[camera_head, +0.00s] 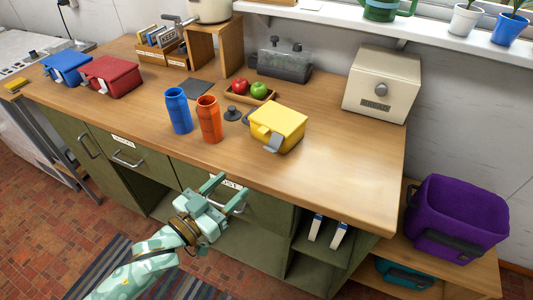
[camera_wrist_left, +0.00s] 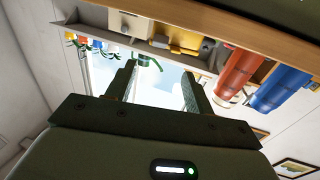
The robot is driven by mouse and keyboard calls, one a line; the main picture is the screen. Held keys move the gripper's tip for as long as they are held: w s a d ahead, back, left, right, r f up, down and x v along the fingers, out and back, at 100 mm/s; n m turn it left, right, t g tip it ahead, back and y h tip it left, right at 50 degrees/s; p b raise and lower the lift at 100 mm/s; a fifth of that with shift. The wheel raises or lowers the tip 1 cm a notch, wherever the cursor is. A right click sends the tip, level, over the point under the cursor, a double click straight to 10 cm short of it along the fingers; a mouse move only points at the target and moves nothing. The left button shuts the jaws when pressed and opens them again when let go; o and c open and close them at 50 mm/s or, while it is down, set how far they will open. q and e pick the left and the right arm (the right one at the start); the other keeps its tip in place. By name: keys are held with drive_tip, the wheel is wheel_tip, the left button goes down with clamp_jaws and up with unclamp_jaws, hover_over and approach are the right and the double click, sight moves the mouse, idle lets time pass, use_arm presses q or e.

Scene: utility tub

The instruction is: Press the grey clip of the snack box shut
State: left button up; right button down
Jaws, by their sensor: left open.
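The yellow snack box (camera_head: 281,123) stands on the wooden counter, right of the middle in the head view. Its grey clip (camera_head: 271,140) is on the front side and appears to stick out from the box. In the left wrist view the yellow box (camera_wrist_left: 180,42) shows near the top, upside down. My left gripper (camera_head: 226,191) is open and empty, in front of the counter's front edge and below and left of the box. Its two fingers (camera_wrist_left: 158,85) also show in the wrist view, with nothing between them. My right gripper is in neither view.
An orange cup (camera_head: 209,119) and a blue cup (camera_head: 178,110) stand left of the box. A tray (camera_head: 236,96) with apples is behind. Red (camera_head: 110,76) and blue (camera_head: 66,67) boxes are far left. Counter right of the box is clear.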

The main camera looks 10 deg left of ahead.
sight(267, 164)
use_arm(q)
drive_tip(key=b+x, duration=0.3)
drive_tip(key=x, duration=1)
drive_tip(key=shift+f, duration=0.1)
drive_tip(key=shift+w+d, duration=0.3)
drive_tip(key=shift+w, duration=0.2)
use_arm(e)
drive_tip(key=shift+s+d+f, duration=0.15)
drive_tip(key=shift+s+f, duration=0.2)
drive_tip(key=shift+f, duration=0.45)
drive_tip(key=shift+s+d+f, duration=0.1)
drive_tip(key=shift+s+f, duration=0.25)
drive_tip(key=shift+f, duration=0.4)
use_arm(q)
drive_tip(key=c, duration=1)
drive_tip(key=f+t+b, duration=0.1)
drive_tip(key=b, duration=0.1)
drive_tip(key=shift+w+d+h+b, duration=0.1)
drive_tip(key=shift+h+b, duration=0.2)
drive_tip(key=shift+b, duration=0.05)
drive_tip(key=shift+r, duration=0.25)
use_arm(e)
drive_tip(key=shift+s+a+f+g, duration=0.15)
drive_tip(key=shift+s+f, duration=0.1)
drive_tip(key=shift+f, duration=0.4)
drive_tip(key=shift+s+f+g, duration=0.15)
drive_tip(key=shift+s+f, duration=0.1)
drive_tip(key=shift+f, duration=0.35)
